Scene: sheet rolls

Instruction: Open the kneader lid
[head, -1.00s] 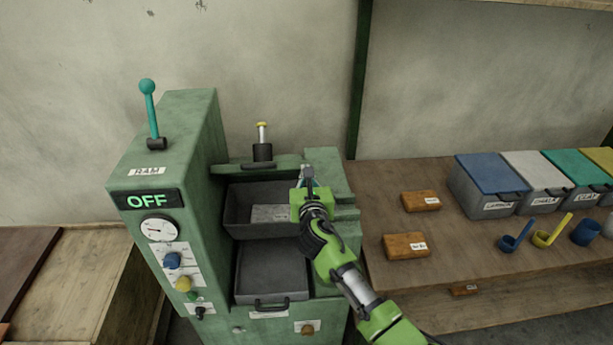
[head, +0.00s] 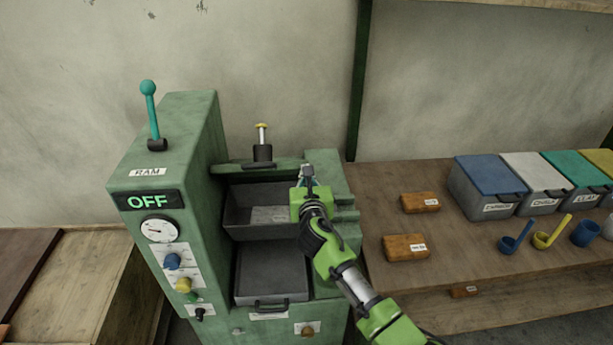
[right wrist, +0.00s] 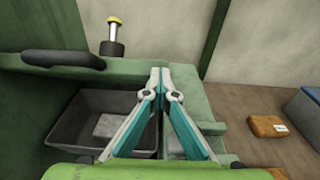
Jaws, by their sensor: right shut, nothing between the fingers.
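The kneader is a green machine (head: 211,180) with a grey trough (head: 235,205) in its front. The trough's top is uncovered and a pale block (right wrist: 110,125) shows inside it. A green lid-like panel (right wrist: 150,77) stands along the trough's back edge; its dark handle (right wrist: 62,59) faces me, and the handle also shows in the head view (head: 258,166). My right gripper (head: 306,168) is over the trough's right side, near the panel's right end. Its fingers (right wrist: 159,72) are shut and empty, apart from the handle. My left gripper is out of view.
A yellow-topped plunger (head: 262,140) stands behind the panel. A teal lever (head: 149,110) rises at the left above the OFF display (head: 148,200). On the right, a wooden table (head: 465,245) holds brown blocks (head: 406,247), lidded bins (head: 488,185) and scoops (head: 515,240).

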